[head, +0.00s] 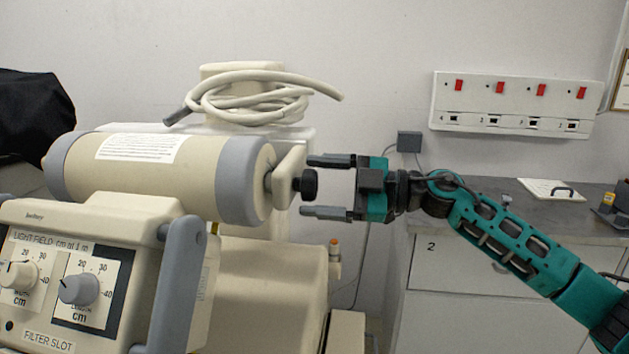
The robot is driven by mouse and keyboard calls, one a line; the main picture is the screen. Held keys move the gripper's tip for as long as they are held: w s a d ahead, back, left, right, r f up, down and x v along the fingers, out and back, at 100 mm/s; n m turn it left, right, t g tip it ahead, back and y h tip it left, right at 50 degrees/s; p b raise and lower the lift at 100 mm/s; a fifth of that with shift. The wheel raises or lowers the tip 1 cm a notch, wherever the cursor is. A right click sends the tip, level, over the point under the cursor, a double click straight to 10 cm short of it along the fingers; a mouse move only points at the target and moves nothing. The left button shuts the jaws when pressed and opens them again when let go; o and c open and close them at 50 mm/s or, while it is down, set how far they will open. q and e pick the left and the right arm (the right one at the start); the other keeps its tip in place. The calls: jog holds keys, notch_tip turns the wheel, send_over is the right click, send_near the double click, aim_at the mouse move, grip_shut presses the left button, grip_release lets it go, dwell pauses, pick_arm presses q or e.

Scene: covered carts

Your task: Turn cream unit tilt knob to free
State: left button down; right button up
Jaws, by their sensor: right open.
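The cream unit (180,180) is a cream cylinder with grey end bands, set above a control box with dials. A black knob (307,183) sticks out to the right from a cream bracket at the cylinder's right end; I take it as the tilt knob. My right gripper (327,186) reaches in from the right and is open. Its two grey fingers lie one above and one below the level of the knob, with the tips close to it. I cannot tell whether a finger touches the knob. My left gripper is not in view.
A coiled cream cable (255,98) lies on top of the unit. The control box (95,270) has a grey handle (178,285). A grey counter (485,200) with drawers stands behind my right arm. A socket panel (515,104) is on the wall. A black cover (32,115) is at left.

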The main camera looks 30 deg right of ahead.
jog(key=shift+w+a, duration=0.3)
jog(key=shift+a, duration=0.15)
jog(key=c, duration=1)
